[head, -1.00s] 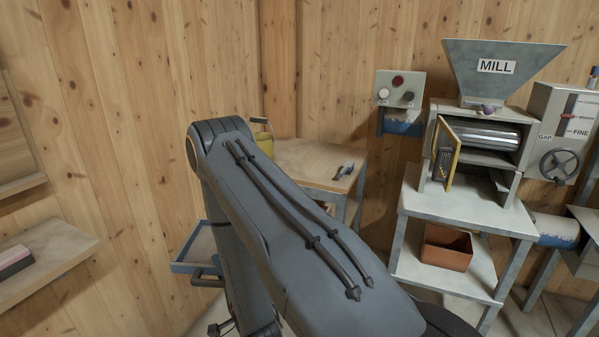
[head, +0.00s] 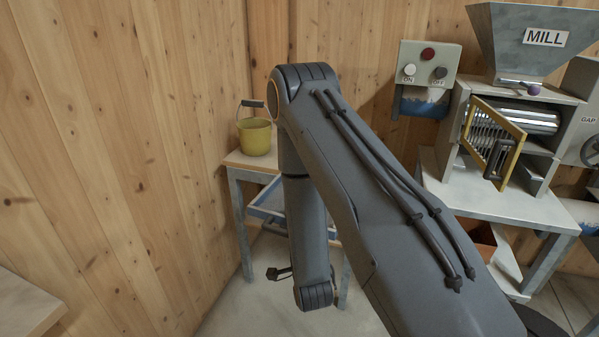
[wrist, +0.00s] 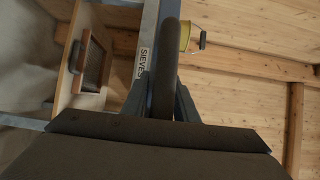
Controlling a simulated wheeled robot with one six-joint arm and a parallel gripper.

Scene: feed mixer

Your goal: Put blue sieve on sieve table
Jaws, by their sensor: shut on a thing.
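The blue sieve (head: 268,208) is a blue-rimmed frame, partly hidden behind my arm in the head view. It appears in front of the sieve table (head: 238,162), lower than its wooden top. In the wrist view, my gripper (wrist: 160,88) is shut on a dark upright bar, which looks like the sieve's handle. The rest of the sieve is hard to make out there. The table's edge, with a SIEVES label (wrist: 141,63), shows close beside the bar. In the head view, my arm covers much of the tabletop.
A yellow bucket (head: 254,140) stands on the table's left end. A wooden shelf (head: 25,305) is at lower left.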

